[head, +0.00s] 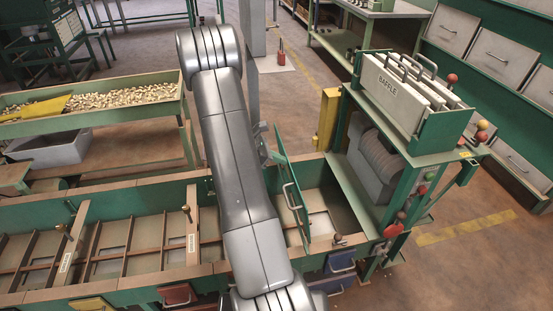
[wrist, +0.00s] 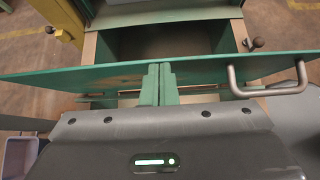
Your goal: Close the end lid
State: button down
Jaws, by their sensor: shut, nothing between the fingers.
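The end lid is a green panel (head: 290,195) with a grey bar handle, at the right end of the long green hopper bench in the head view. It stands raised and steeply tilted, with the end compartment (head: 328,208) open beside it. In the wrist view the lid (wrist: 90,78) crosses the picture as a broad green strip, its handle (wrist: 268,90) at the right. My gripper (wrist: 158,72) is shut and empty, its fingertips at the middle of the lid; whether they touch it I cannot tell.
A green stand with grey baffle plates (head: 395,88) rises right of the lid. A yellow post (head: 327,118) stands behind it. Small knobs (wrist: 258,43) stick up near the open compartment. A nut-filled trough (head: 100,100) lies at the left back.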

jog(key=w+d+g+y+p, duration=0.1)
jog(key=w+d+y+p, duration=0.1)
jog(key=d+y+p, duration=0.7)
jog(key=shift+w+d+f+h+b, duration=0.55)
jog(key=shift+d+f+b, duration=0.75)
jog(key=shift+d+f, duration=1.4)
jog(key=shift+w+d+f+h+b, duration=0.55)
jog(key=shift+d+f+b, duration=0.75)
jog(key=shift+d+f, duration=1.45)
jog(key=shift+w+d+f+h+b, duration=0.55)
jog(key=shift+d+f+b, duration=0.75)
jog(key=shift+d+f, duration=1.4)
jog(key=shift+s+d+r, duration=0.1)
jog(key=shift+d+r, duration=0.2)
jog(key=shift+r, duration=0.05)
jog(key=p+v, duration=0.1)
jog(key=v, duration=1.2)
jog(key=shift+r, duration=0.35)
